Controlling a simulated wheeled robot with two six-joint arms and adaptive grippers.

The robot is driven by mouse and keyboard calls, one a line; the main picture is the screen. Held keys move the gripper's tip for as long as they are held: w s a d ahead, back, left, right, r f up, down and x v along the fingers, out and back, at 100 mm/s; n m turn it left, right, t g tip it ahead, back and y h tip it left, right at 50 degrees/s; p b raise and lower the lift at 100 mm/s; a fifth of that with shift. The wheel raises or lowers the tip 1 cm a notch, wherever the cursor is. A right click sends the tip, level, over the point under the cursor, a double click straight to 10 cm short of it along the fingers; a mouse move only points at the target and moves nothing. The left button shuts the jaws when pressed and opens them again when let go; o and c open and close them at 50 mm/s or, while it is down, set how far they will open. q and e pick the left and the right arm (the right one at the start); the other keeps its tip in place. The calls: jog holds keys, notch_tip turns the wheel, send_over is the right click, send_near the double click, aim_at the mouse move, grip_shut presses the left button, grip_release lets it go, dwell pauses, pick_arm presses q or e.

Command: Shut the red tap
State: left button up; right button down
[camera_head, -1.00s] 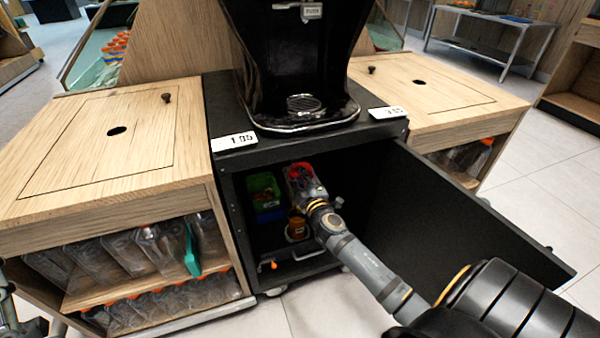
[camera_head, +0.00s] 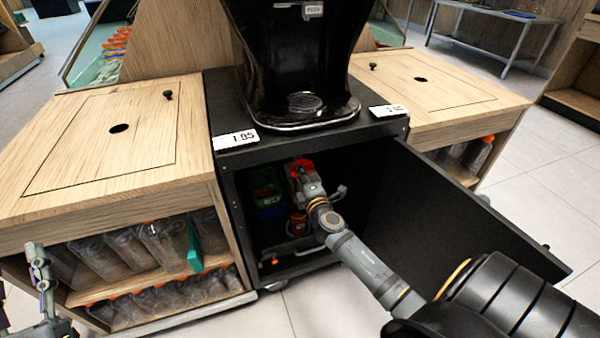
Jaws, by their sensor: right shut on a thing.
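The red tap (camera_head: 302,166) shows inside the open black cabinet under the juicer, just above and beyond my right gripper. My right gripper (camera_head: 301,172) reaches into the cabinet from the lower right and is shut on the tap, with its fingers partly hidden by the wrist. The tap's exact turn is hard to tell in the shadow. My left arm shows only in part at the lower left edge, and its gripper's fingers cannot be made out.
The cabinet door (camera_head: 470,205) stands open to the right of my right arm.

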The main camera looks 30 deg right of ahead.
jog(key=shift+f, duration=0.1)
jog(key=c, duration=1.4)
grip_release()
jog(key=shift+o, duration=0.2)
jog(key=shift+s+a, duration=0.1)
jog(key=shift+s, duration=0.25)
jog(key=v, duration=1.1)
jog(key=shift+s, duration=0.15)
jog(key=shift+s+f, duration=0.1)
